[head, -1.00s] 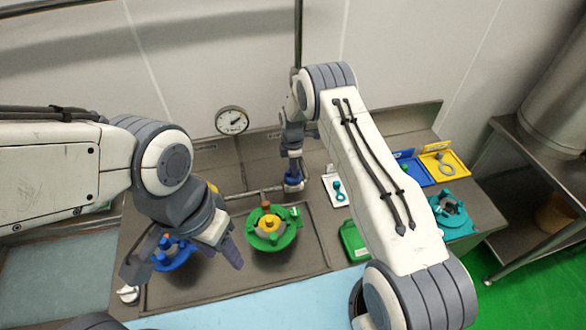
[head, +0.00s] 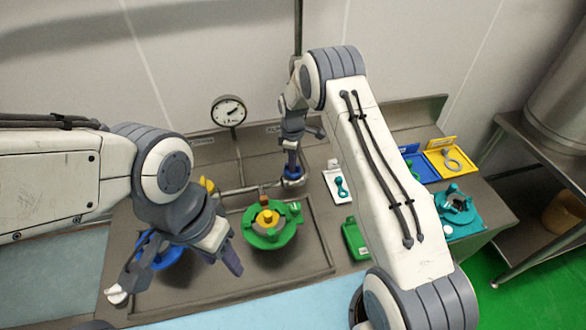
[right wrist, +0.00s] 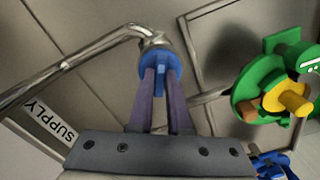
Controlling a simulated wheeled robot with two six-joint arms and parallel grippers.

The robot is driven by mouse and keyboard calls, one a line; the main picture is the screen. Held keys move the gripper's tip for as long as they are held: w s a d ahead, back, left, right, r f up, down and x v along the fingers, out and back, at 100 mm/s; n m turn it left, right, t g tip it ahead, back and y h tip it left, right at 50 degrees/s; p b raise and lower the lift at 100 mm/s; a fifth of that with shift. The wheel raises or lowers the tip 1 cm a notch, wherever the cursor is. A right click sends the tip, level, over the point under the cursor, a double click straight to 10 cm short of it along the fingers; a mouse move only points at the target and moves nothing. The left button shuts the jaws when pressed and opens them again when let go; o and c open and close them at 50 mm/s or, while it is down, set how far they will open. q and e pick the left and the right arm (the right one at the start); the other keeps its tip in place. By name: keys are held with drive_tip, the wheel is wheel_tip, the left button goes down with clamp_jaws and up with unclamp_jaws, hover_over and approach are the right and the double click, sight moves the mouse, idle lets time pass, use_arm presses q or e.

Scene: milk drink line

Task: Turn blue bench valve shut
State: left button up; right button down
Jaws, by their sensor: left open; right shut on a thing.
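The blue bench valve (head: 292,171) stands on the pipe at the back of the bench. My right gripper (head: 291,148) reaches down onto it from above. In the right wrist view my right gripper (right wrist: 165,85) has its two purple fingers shut on the valve's blue handle (right wrist: 171,72), where the pipe ends. My left gripper (head: 180,268) is open over the left part of the bench, close to a blue round fixture (head: 160,257) that it partly hides. I cannot tell whether the left fingers touch that fixture.
A green round fixture with a yellow centre (head: 268,224) sits in the sunken tray. A gauge (head: 229,110) stands behind. White (head: 338,186), yellow (head: 450,160) and teal (head: 458,215) holders and a green block (head: 356,238) are on the right. A "SUPPLY" label (right wrist: 50,121) is by the pipe.

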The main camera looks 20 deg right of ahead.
drive_tip(key=m+b, duration=0.2)
drive_tip(key=shift+f+m, duration=0.15)
drive_tip(key=shift+m, duration=0.25)
drive_tip(key=m+b, duration=0.2)
drive_tip(key=m, duration=0.1)
drive_tip(key=shift+m, duration=0.3)
drive_tip(key=m+b, duration=0.1)
drive_tip(key=m, duration=0.1)
drive_tip(key=shift+m, duration=0.3)
drive_tip(key=shift+m+b, duration=0.5)
drive_tip(key=shift+m, duration=1)
drive_tip(key=shift+r, duration=0.2)
drive_tip(key=c, duration=0.9)
unclamp_jaws()
drive_tip(key=shift+o, duration=0.2)
